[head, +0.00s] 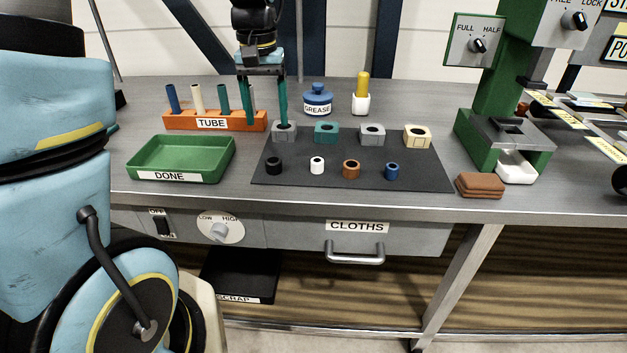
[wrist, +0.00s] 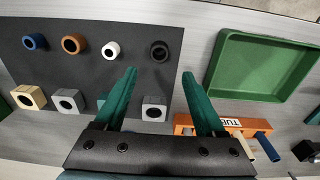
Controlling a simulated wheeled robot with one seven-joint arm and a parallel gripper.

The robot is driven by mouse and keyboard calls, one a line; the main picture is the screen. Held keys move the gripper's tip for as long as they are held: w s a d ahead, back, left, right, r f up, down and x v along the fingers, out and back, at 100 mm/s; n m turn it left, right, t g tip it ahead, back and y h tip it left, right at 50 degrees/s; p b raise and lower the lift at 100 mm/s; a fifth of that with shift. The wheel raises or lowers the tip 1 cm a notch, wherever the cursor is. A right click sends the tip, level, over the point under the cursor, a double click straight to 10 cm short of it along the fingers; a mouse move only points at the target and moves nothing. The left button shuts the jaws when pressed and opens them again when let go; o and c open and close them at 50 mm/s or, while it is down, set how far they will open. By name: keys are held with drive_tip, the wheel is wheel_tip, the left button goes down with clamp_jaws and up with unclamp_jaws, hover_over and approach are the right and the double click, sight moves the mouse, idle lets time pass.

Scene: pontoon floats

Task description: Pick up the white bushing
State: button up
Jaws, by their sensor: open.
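The white bushing (head: 317,165) stands on the dark mat (head: 414,175) in the head view, between a black bushing (head: 274,166) and a brown bushing (head: 351,169). It also shows in the wrist view (wrist: 111,50), in the row beyond my fingertips and to their left. My gripper (head: 265,122) is open and empty, its two green fingers pointing down near the tube rack and the grey block at the mat's back left. In the wrist view, my gripper (wrist: 159,78) has its fingers spread, with nothing between them.
A blue bushing (head: 391,171) stands at the row's right end. Several square blocks with holes, such as the grey one (head: 284,132), line the mat's back. The orange tube rack (head: 213,122) and green DONE tray (head: 180,158) lie left. A grease pot (head: 317,98) stands behind.

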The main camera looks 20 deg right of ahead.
drive_tip(key=s+d+m+b, duration=0.2)
drive_tip(key=d, duration=0.7)
drive_tip(key=p, duration=0.1)
hover_over(317, 160)
drive_tip(key=f, duration=0.5)
drive_tip(key=shift+w+a, duration=0.1)
drive_tip(key=shift+w, duration=0.1)
drive_tip(key=shift+s+f+p, duration=0.15)
drive_tip(key=shift+f+p, duration=0.35)
drive_tip(key=shift+f, duration=0.95)
drive_tip(key=shift+s+f+p, duration=0.1)
drive_tip(key=shift+f+p, duration=0.35)
drive_tip(key=shift+f, duration=0.95)
clamp_jaws()
